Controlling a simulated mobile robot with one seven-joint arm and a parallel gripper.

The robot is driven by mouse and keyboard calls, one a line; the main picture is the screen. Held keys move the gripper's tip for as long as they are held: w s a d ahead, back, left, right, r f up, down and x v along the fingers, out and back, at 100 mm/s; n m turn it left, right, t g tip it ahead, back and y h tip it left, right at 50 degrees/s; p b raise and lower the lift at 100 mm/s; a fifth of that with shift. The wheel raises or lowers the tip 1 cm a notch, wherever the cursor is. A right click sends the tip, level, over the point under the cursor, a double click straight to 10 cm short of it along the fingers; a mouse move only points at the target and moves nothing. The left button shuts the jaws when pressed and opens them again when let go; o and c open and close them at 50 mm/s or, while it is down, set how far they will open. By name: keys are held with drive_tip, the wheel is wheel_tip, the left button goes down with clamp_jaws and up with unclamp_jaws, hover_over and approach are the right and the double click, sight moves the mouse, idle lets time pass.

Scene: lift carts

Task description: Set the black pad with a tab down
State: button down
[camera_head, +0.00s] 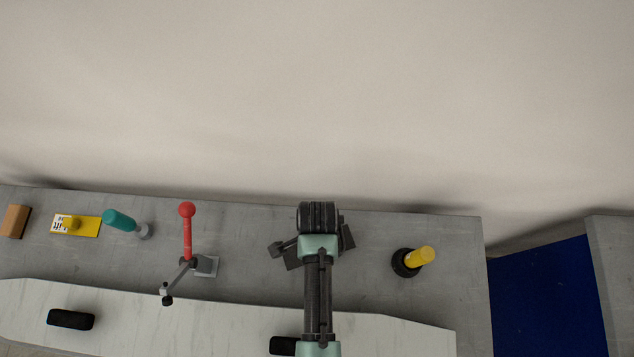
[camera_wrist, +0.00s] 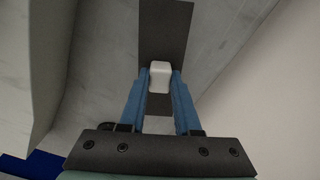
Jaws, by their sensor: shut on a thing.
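The black pad (camera_wrist: 176,28) is a flat dark rectangle with a whitish block-shaped tab (camera_wrist: 160,72) standing up near its middle. My gripper (camera_wrist: 161,80) is shut on the tab, with one blue finger on each side of it. Part of the pad shows beyond the tab and a smaller part shows between the fingers. The pad is over the grey surface; I cannot tell whether it touches it. In the head view my arm covers the fingers and most of the pad.
On the grey table (camera_head: 455,300) stand a yellow knob on a black ring (camera_head: 421,257), a red-handled lever (camera_head: 187,235), a teal handle (camera_head: 119,219), a yellow plate (camera_head: 90,227) and a brown block (camera_head: 15,221). A pale board (camera_head: 140,308) with black pieces lies in front. A wall rises behind.

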drive_tip(key=shift+f, duration=1.8)
drive_tip(key=shift+f, duration=0.15)
drive_tip(key=c, duration=0.6)
unclamp_jaws()
wheel_tip(320, 180, up, 12)
drive_tip(key=shift+r, duration=0.2)
